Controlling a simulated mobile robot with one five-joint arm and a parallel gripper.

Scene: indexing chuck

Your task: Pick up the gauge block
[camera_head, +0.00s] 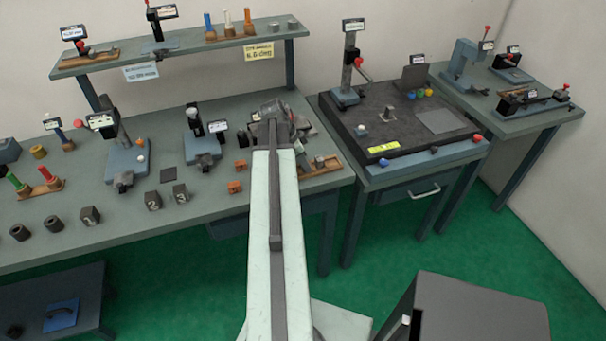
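I cannot tell for sure which piece is the gauge block. A small grey metal block (387,114) stands on the dark surface plate (350,122) of the middle table. Dark blocks marked with numbers (153,200) stand on the left bench, and another dark block (90,215) stands left of them. My arm reaches away from the camera over the left bench. My gripper (273,112) is at its far end, near the bench's right part. Its fingers are too hidden and small to show open or shut, or what is beneath them.
The left bench (230,205) is crowded with gauges, stands and loose parts. A raised shelf (180,44) runs along its back. A wooden tray (325,170) lies right of my arm. A stand with a column (347,70) rises at the middle table's back. Green floor is open in front.

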